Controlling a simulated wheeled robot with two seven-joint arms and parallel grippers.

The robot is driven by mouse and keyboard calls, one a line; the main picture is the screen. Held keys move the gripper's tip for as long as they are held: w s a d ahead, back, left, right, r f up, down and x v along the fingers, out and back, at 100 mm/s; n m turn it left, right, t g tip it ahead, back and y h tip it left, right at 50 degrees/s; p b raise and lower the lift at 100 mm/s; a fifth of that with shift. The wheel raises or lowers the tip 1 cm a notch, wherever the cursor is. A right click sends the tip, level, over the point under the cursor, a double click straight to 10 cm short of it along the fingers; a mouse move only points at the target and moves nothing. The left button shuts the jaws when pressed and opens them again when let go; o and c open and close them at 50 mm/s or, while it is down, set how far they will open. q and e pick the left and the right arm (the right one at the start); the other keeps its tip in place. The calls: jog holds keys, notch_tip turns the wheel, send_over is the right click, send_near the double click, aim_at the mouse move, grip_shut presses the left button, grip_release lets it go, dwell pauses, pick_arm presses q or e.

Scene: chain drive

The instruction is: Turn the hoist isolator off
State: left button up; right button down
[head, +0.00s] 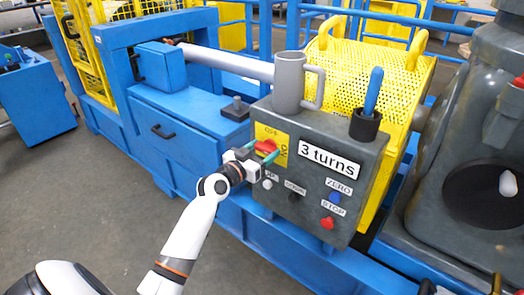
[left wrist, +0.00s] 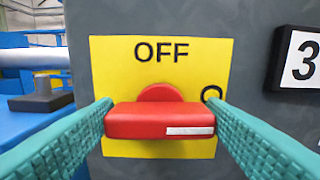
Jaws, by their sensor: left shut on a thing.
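The red isolator handle (head: 265,146) sits on a yellow plate on the grey control box (head: 343,200). In the left wrist view the handle (left wrist: 160,121) lies horizontal, its white mark at the right end, towards a label partly hidden by a finger. The head view shows that label as ON, at the plate's right. OFF stands at the top of the yellow plate (left wrist: 185,72). My left gripper (head: 262,152) is shut on the handle, with a teal finger at each end of it. My right gripper is not in view.
Below the isolator are small buttons, including a blue ZERO (head: 336,197) and a red STOP (head: 328,222). A grey mug (head: 289,82) and a black holder with a blue-handled tool (head: 365,123) stand on the box. A yellow mesh guard (head: 385,75) is behind.

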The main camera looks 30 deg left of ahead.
pick_arm(q)
jog(key=n+p, duration=0.2)
jog(key=n, duration=0.5)
jog(key=shift+a+n+p, duration=0.1)
jog(key=shift+n+p, duration=0.2)
jog(key=shift+n, duration=0.9)
jog(key=n+p, duration=0.1)
jog(key=n, duration=0.3)
jog(key=shift+a, duration=0.1)
jog(key=shift+f+n+p, duration=0.2)
jog(key=shift+n+p, duration=0.5)
jog(key=shift+n, duration=1.5)
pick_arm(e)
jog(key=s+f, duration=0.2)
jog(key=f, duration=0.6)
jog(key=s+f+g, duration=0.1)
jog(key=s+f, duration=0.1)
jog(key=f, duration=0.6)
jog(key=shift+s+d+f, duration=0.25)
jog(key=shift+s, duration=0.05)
pick_arm(q)
jog(key=o, duration=1)
